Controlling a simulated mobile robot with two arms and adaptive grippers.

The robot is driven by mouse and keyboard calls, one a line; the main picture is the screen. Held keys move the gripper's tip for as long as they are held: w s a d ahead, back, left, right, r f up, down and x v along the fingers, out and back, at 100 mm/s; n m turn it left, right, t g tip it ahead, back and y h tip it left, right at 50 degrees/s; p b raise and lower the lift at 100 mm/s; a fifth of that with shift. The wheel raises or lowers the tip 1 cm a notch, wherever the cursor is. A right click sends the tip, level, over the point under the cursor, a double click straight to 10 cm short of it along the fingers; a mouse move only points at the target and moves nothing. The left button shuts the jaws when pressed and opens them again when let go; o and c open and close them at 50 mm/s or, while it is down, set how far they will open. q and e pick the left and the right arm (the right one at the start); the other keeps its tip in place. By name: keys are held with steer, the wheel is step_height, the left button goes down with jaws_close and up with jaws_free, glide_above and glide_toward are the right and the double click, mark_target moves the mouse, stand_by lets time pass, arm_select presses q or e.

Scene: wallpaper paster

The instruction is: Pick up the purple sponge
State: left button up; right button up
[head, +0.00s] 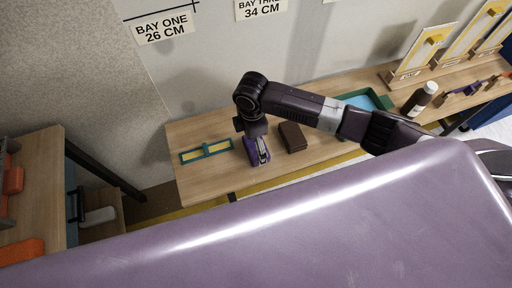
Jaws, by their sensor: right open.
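The purple sponge (249,150) lies on the wooden table (195,186), near its left part. My right gripper (261,151) points down over it, with the jaws open. The gripper's fingers cover part of the sponge, and I cannot tell whether they touch it. My left gripper is not in view.
A teal-framed yellow piece (206,152) lies left of the sponge, and a dark brown block (292,137) lies close on its right. Farther right are a green tray (383,100) and a dark bottle with a white cap (418,99). The table's front left corner is clear.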

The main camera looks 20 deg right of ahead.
mark_target(253, 147)
step_height(253, 147, down, 4)
steer(key=shift+s+a+r, duration=0.1)
steer(key=shift+r, duration=0.1)
steer(key=c, duration=1.1)
steer(key=shift+r, duration=0.15)
steer(key=shift+c, duration=0.2)
step_height(253, 147, up, 20)
steer(key=p, duration=0.1)
steer(key=o, duration=0.5)
steer(key=c, duration=0.6)
